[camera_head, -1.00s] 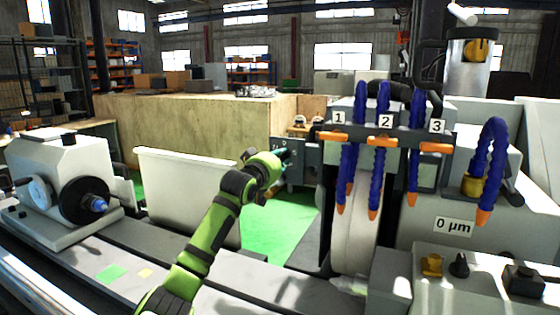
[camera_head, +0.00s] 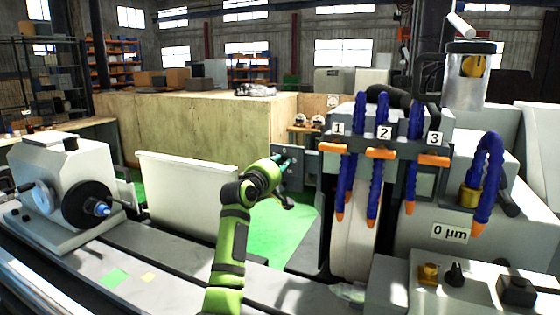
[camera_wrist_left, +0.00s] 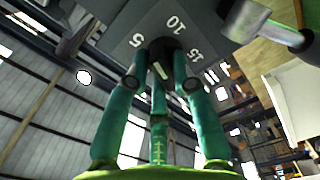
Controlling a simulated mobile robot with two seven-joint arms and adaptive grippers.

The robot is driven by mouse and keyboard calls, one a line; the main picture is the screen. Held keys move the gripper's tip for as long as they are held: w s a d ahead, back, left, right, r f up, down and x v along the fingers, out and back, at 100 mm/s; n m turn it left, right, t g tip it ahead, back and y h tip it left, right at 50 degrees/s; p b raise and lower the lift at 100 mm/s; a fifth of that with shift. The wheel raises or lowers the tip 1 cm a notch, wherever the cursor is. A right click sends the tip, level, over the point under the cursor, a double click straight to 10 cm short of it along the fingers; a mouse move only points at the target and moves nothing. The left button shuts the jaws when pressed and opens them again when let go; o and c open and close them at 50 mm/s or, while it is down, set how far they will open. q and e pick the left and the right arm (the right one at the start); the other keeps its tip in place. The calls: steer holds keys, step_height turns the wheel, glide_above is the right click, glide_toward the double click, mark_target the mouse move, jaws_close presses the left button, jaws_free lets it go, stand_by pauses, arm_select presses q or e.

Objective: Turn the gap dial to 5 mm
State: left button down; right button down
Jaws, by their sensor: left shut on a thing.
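The gap dial (camera_wrist_left: 160,68) is a dark round knob with a white line, on a grey plate (camera_wrist_left: 118,42) marked 5, 10 and 15 in the left wrist view. My left gripper (camera_wrist_left: 161,75) has its green fingers closed around the knob. The white line shows between the fingers, but the fingers cover part of the knob and I cannot tell its exact setting. In the head view my left gripper (camera_head: 285,162) is at the small grey panel (camera_head: 294,177), and the dial is hidden there. My right gripper is not in view.
The numbered blue coolant hoses (camera_head: 384,110) and the pale grinding wheel (camera_head: 352,235) stand just right of my left arm. A white upright panel (camera_head: 185,200) is at its left. The grey headstock (camera_head: 65,180) stands far left. A "0 µm" label (camera_head: 450,233) marks the machine.

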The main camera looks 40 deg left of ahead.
arm_select(q)
steer(key=n+p, duration=0.1)
steer(key=n, duration=0.1)
steer(key=n+p, duration=0.1)
steer(key=n, duration=0.1)
steer(key=shift+a+r+p, duration=0.1)
steer(key=shift+r+p, duration=0.1)
steer(key=shift+p, duration=0.1)
steer(key=shift+n+p, duration=0.5)
steer(key=shift+n, duration=0.4)
steer(key=shift+f, duration=0.15)
steer(key=c, duration=1)
jaws_free()
steer(key=shift+s+a, duration=0.1)
steer(key=shift+c, duration=0.2)
steer(key=v, duration=1.2)
